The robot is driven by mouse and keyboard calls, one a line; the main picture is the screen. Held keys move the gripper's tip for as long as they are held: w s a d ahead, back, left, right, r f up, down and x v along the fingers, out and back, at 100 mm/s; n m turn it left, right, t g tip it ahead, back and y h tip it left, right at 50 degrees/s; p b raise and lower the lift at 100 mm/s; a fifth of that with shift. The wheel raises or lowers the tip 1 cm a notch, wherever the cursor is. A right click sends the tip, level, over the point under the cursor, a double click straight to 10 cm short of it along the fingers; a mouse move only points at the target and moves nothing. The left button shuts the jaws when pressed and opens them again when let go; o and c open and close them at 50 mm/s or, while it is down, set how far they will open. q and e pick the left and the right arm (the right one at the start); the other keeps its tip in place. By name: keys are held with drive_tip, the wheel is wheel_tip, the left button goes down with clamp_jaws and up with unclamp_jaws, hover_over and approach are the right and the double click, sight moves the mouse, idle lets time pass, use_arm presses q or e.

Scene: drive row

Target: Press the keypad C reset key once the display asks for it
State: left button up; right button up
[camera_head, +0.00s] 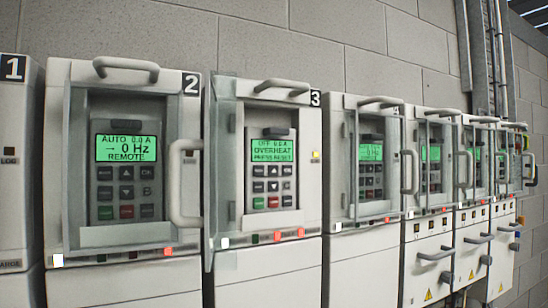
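Drive 3 (228,262) is a pale cabinet near the middle. Its lit green display (272,150) reads OFF 0.0 A, OVERHEAT, PRESS RESET. Below it is a keypad (272,187) of dark keys, with one red key (273,202) in the bottom row. The key letters are too small to read, so I cannot pick out C. A greenish clear pane (222,165) shows at the left side of drive 3, apparently a cover swung out, and the keypad looks uncovered. Neither of my grippers is in view.
Drive 2 (110,272), left, shows AUTO, 0 Hz, REMOTE. A vertical handle (175,185) sticks out between drives 2 and 3. A top handle (282,86) overhangs drive 3. An amber light (315,155) glows right of its keypad. More drives (432,225) recede right.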

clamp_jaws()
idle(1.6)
